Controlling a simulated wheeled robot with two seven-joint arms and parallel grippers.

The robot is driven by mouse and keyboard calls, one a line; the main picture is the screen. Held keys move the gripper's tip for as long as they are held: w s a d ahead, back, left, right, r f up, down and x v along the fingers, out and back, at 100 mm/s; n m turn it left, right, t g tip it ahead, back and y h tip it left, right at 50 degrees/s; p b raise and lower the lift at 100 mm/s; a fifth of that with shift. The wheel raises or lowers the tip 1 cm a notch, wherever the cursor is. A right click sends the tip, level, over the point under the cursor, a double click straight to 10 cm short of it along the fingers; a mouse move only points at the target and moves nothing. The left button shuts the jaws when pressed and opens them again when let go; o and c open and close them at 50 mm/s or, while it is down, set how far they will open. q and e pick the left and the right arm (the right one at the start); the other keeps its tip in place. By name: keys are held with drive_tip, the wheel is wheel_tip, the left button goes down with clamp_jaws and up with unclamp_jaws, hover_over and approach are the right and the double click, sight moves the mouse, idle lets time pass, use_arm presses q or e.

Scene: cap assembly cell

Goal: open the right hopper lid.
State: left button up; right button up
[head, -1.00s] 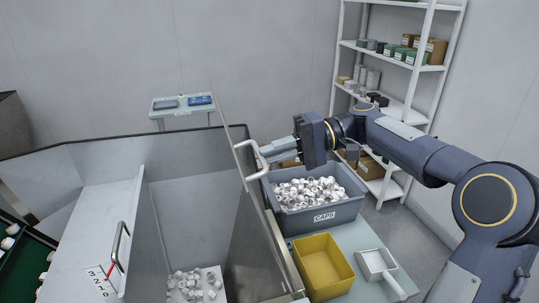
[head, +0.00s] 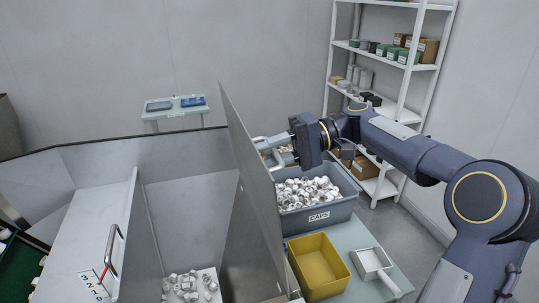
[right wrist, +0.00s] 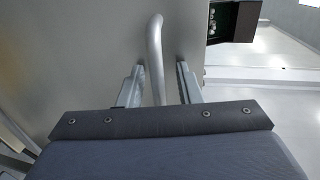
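The right hopper lid (head: 256,170) is a grey panel standing steeply up at the right side of the hopper, its inner face toward the hopper. Its pale bar handle (head: 268,142) is on the far right-hand face, partly hidden by the lid. My right gripper (head: 277,157) is at the handle, its fingertips partly behind the lid. In the right wrist view the handle (right wrist: 155,55) passes between the two fingers of my right gripper (right wrist: 160,78), with a visible gap beside it. The fingers look apart. My left gripper is not in view.
Right of the lid, a grey bin of white caps (head: 319,217), a yellow bin (head: 319,283) and a small white scoop (head: 372,262) are on a table (head: 345,237). White caps (head: 190,284) lie inside the hopper. Another lid with a handle (head: 112,250) is at left. Shelves (head: 420,68) stand behind.

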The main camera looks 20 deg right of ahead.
drive_tip(key=d+r, duration=0.1)
drive_tip(key=d, duration=0.6)
drive_tip(key=shift+d+r+b, duration=0.15)
drive_tip(key=shift+d+b, duration=0.1)
drive_tip(key=shift+b, duration=0.15)
drive_tip(key=shift+c, duration=0.3)
